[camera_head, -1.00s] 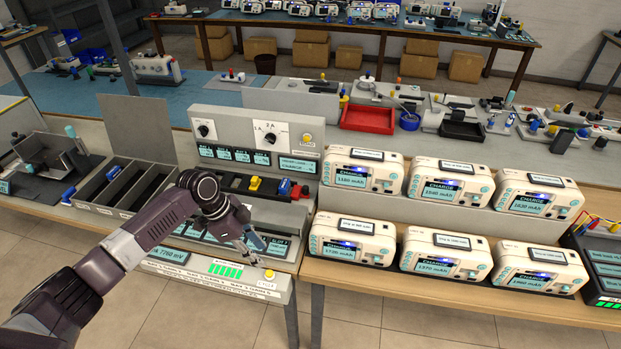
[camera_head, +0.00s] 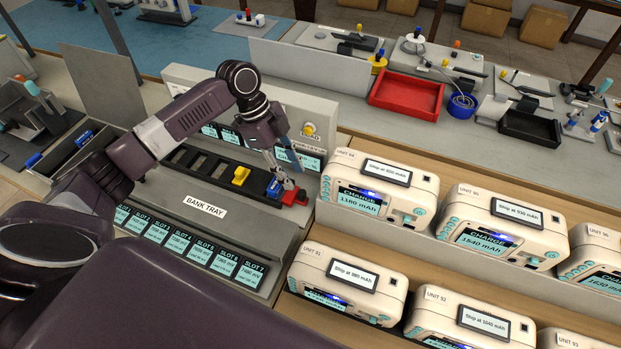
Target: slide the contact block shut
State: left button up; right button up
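The bank tray (camera_head: 205,164) is a long black slotted strip on the grey bench unit. A yellow piece (camera_head: 240,176) stands in it right of the middle. At its right end are a blue piece (camera_head: 273,188) and a red block (camera_head: 296,197); which one is the contact block I cannot tell for sure. My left gripper (camera_head: 286,182) points down at this end, its tips at or just above the blue and red pieces. Its fingers partly cover them, and I cannot tell whether they are closed or touching. My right gripper is not in view.
White charger units (camera_head: 378,195) stand close on the right in two rows. A grey panel with a yellow button (camera_head: 308,129) rises behind the tray. A red bin (camera_head: 408,94) stands farther back. My own arm covers much of the lower left.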

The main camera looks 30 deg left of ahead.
aim_at(301, 192)
pick_arm(q)
jog(key=x, duration=0.2)
jog(key=p+x, duration=0.1)
jog(key=shift+s+d+f, duration=0.25)
jog(key=shift+s+d, duration=0.05)
jog(key=shift+s, duration=0.05)
jog(key=x, duration=0.3)
jog(key=shift+w+f+p, duration=0.1)
jog(key=shift+w+p, duration=0.05)
jog(key=shift+p, duration=0.15)
jog(key=shift+f, duration=0.25)
grip_shut()
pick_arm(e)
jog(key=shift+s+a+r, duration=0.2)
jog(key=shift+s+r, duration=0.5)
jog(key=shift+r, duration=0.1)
